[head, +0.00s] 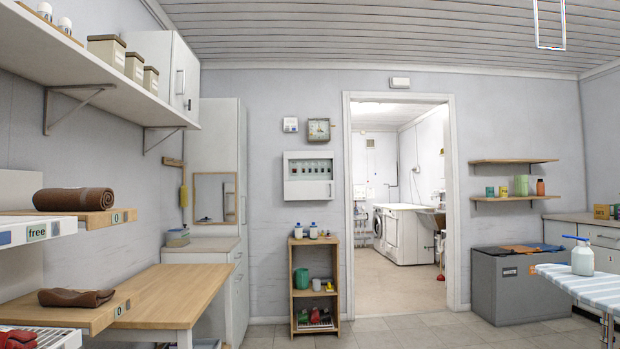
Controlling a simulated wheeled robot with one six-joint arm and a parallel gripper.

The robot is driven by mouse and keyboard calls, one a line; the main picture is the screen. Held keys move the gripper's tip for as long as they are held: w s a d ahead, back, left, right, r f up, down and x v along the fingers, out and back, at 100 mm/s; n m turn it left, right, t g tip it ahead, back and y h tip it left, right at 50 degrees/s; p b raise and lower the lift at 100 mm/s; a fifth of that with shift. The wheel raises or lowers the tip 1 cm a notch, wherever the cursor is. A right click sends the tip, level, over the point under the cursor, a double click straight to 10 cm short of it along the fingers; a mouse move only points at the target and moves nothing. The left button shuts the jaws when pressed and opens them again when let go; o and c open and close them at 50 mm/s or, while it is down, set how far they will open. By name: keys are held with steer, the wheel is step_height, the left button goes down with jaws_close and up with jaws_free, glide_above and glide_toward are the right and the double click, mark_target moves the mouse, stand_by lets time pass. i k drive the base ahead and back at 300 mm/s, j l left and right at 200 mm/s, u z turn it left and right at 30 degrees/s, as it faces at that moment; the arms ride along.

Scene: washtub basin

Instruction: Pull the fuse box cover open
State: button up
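The fuse box (308,176) is a white box on the grey back wall, left of the doorway. A row of small dark switches with reddish marks shows across its middle. A plain white panel lies below the row, with a small dark mark near its right side. It is too small to tell where the cover's edge or handle is, or whether the cover is fully shut. My gripper is not in the head view, and nothing touches the fuse box.
A small wooden shelf unit (292,285) with bottles on top stands below the fuse box. A wooden table (172,290) and shelves fill the left. A grey chest (495,290) and ironing board (590,284) are at right. The tiled floor (400,330) ahead is clear.

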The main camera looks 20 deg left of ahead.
mark_target(293, 190)
steer(key=i+j+u, duration=0.2)
steer(key=i+u, duration=0.2)
steer(key=i, duration=0.2)
steer(key=i+u, duration=0.25)
steer(key=i, duration=3.2)
